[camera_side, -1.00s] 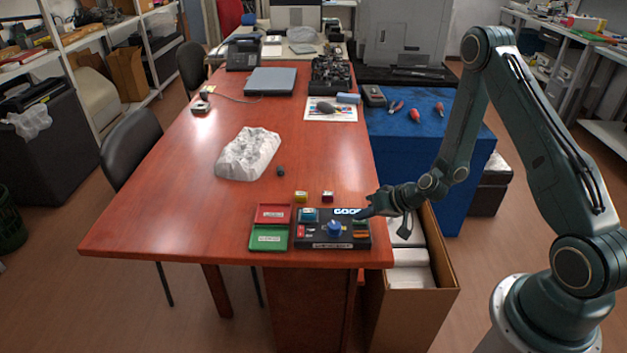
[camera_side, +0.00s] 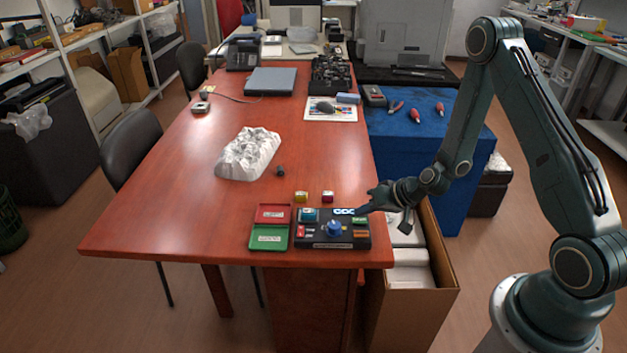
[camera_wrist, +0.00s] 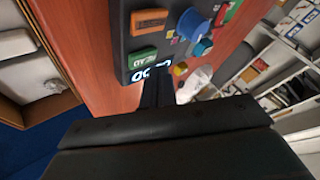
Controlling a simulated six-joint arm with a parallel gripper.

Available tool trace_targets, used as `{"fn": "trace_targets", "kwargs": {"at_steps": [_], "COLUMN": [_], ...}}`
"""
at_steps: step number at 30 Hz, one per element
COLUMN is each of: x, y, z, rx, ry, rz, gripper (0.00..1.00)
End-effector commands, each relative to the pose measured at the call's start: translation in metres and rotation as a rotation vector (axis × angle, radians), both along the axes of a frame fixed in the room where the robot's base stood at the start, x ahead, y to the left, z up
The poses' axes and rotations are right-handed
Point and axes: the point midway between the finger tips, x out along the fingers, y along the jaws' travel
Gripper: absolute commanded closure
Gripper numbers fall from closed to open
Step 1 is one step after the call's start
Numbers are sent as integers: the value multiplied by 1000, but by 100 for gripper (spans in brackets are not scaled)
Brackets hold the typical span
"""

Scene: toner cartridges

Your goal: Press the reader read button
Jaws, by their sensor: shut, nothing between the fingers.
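The black reader (camera_side: 318,243) lies near the table's front right edge. Its lit display (camera_side: 343,211) shows blue-white letters, partly covered by my gripper. A green button (camera_side: 359,219) with white lettering is at its upper right, and an orange button (camera_side: 360,234) is below it. In the wrist view the green button (camera_wrist: 143,58) and orange button (camera_wrist: 149,22) show uncovered.
A red tray (camera_side: 272,214) and a green tray (camera_side: 268,238) lie left of the reader. A yellow block (camera_side: 301,197) and a dark red block (camera_side: 327,197) stand behind it. An open cardboard box (camera_side: 432,291) is beside the table.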

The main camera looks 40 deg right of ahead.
Motion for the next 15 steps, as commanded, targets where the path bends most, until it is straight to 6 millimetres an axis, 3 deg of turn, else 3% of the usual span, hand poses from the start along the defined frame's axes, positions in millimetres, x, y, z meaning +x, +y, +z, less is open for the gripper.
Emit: {"fn": "trace_targets", "kwargs": {"at_steps": [15], "x": [1], "y": [0], "z": [26], "rx": [-2], "ry": [-3], "rz": [0], "gripper": [100]}}
